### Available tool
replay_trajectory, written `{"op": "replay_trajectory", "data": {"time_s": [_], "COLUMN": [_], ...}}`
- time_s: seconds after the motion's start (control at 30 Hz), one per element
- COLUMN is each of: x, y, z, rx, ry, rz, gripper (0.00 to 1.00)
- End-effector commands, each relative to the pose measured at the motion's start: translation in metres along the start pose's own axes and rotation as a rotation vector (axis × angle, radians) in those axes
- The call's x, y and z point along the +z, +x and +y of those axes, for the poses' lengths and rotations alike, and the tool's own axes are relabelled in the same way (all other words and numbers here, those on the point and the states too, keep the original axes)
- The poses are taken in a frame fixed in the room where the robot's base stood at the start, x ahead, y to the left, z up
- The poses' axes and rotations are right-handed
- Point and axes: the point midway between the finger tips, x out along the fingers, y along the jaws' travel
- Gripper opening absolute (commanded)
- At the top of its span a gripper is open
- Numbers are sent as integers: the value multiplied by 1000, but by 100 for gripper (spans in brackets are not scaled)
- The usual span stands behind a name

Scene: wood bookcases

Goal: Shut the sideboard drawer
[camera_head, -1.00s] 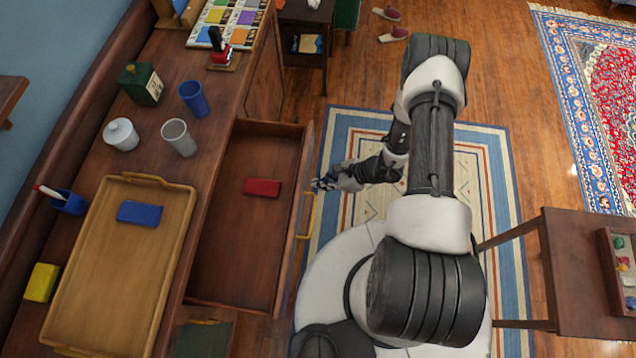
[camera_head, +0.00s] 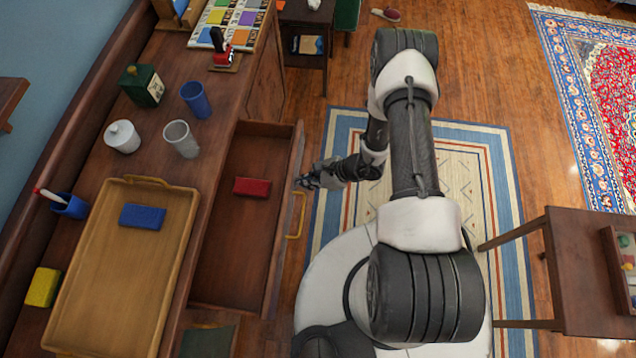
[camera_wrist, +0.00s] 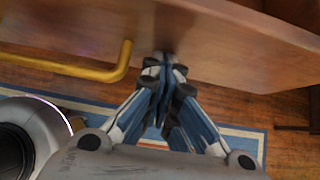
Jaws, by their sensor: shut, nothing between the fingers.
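The sideboard drawer (camera_head: 224,262) stands partly open, pulled out to the right from under the sideboard top (camera_head: 218,92). A dark red block (camera_head: 251,187) lies inside it. The drawer's brass handle (camera_head: 297,216) is on its front and also shows in the wrist view (camera_wrist: 95,70). My gripper (camera_head: 303,182) is shut and empty, with its fingertips at the outer face of the drawer front, just beyond the end of the handle. In the wrist view, my gripper (camera_wrist: 165,65) reaches the wooden drawer front (camera_wrist: 215,35) and appears to touch it.
On the sideboard top are a wooden tray (camera_head: 70,315) with a blue block (camera_head: 142,216), a blue cup (camera_head: 195,99), a grey cup (camera_head: 181,139) and a white pot (camera_head: 122,136). A small table (camera_head: 585,262) stands at right.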

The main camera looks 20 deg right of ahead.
Motion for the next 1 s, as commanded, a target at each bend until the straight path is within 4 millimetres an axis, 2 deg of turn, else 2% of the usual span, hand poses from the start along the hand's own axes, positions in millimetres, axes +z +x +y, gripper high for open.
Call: {"op": "replay_trajectory", "data": {"time_s": [0.4, 0.6, 0.8, 1.0], "x": [77, 111, 136, 150], "y": [80, 114, 138, 150], "z": [2, 1, 1, 0], "rx": [4, 2, 1, 0], "ry": [-9, -7, -5, -1], "rz": [-3, -3, -3, -2], "gripper": [0, 0, 0, 0]}}
